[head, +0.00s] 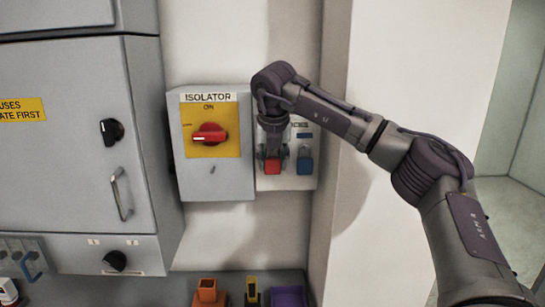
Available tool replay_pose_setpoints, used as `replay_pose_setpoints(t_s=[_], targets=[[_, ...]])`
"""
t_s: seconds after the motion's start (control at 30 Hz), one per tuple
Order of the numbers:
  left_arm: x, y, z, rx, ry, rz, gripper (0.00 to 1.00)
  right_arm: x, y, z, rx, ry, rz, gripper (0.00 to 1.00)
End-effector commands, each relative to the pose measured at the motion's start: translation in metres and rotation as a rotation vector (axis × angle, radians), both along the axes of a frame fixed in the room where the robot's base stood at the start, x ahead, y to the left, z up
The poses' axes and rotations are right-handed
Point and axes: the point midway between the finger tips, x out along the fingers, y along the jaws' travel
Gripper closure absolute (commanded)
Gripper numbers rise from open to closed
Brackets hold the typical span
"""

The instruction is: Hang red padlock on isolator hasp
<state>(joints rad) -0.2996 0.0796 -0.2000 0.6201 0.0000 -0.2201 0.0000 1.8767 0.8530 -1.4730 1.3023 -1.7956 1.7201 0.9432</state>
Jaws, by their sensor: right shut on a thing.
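The red padlock (272,167) is at the white board to the right of the isolator box. My right gripper (274,155) points down in front of this board and is shut on the red padlock. I cannot tell whether the padlock still touches the board or a hook. The grey isolator box (231,184) has a red rotary handle (209,134) on a yellow plate. A small dark part, perhaps the hasp (212,170), shows below the plate, with nothing hanging on it. My left gripper is not in view.
A blue padlock (305,162) hangs on the board (287,184), close beside my right gripper. A grey cabinet (70,150) with a handle stands at left. Below, a shelf (155,290) holds an orange item (207,293) and a purple tray (288,297). A white wall edge is at right.

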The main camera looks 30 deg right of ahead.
Motion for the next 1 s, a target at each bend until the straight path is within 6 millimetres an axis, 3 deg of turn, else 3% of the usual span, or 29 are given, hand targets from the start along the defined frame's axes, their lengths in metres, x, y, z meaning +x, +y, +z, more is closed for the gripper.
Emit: replay_pose_setpoints(t_s=[0.2,0.23,0.37,0.77,1.0], targets=[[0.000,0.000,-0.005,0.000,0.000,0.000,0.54,0.000,0.001,-0.005,0.001,0.000,0.000,0.97],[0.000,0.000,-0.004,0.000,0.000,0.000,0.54,0.000,0.001,-0.004,0.001,0.000,0.000,0.54],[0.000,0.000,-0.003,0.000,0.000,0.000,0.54,0.000,0.001,-0.003,0.000,0.000,0.000,0.34],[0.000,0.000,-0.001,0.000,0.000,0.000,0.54,-0.001,0.000,-0.002,-0.001,-0.001,0.000,0.34],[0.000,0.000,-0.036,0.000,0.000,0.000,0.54,-0.017,0.012,0.029,0.002,-0.006,0.003,0.34]])
